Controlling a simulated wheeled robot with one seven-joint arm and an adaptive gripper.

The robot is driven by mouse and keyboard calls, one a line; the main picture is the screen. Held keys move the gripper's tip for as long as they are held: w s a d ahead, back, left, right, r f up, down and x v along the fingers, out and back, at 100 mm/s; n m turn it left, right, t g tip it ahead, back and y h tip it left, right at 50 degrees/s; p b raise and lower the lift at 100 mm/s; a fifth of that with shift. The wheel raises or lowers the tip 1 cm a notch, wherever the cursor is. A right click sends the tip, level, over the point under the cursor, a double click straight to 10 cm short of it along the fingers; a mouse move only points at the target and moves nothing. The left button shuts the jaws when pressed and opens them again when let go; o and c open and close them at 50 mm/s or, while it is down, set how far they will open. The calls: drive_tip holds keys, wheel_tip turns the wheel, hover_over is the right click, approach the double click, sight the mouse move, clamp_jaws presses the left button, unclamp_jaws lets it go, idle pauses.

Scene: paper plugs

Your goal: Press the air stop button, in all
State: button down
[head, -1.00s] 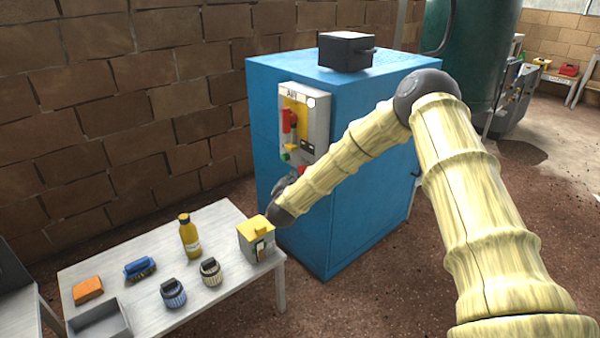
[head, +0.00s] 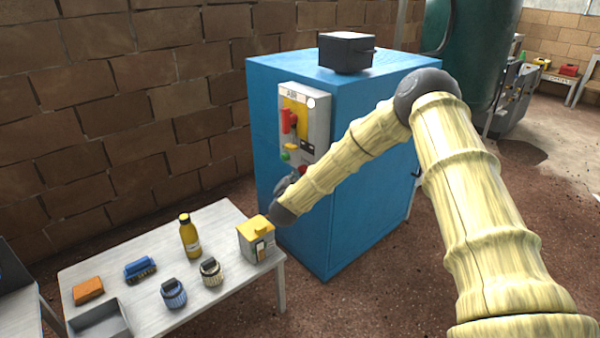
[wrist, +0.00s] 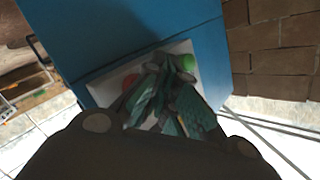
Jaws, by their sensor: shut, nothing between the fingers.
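The air control panel (head: 318,115), marked "AIR", is a pale box on the front of the blue cabinet. It carries a red lever (head: 288,120), a yellow piece (head: 291,147) and a green button (head: 286,157). My gripper (wrist: 165,95) is shut and empty, in front of the panel's lower part. Contact with either button cannot be told.
A pale table (head: 225,290) stands left of the cabinet (head: 350,200), holding a yellow-topped box (head: 256,240), a yellow bottle (head: 190,237), two jars, a blue brush, an orange block and a grey tray (head: 98,320). A dark box (head: 345,52) sits on the cabinet.

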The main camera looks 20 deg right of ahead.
drive_tip(key=shift+w+d, duration=0.15)
drive_tip(key=shift+d, duration=0.4)
idle(0.8)
drive_tip(key=shift+a, duration=0.2)
drive_tip(key=shift+s+a, duration=0.3)
drive_tip(key=shift+a, duration=0.4)
drive_tip(key=shift+s+a+p, duration=0.2)
drive_tip(key=shift+s+a, duration=0.1)
drive_tip(key=shift+a, duration=0.5)
drive_tip(key=shift+s+a+p, duration=0.15)
drive_tip(key=shift+s+a, duration=0.1)
drive_tip(key=shift+a, duration=0.5)
drive_tip(key=shift+s+a+p, duration=0.2)
drive_tip(key=shift+s+a, duration=0.1)
drive_tip(key=shift+a, duration=0.5)
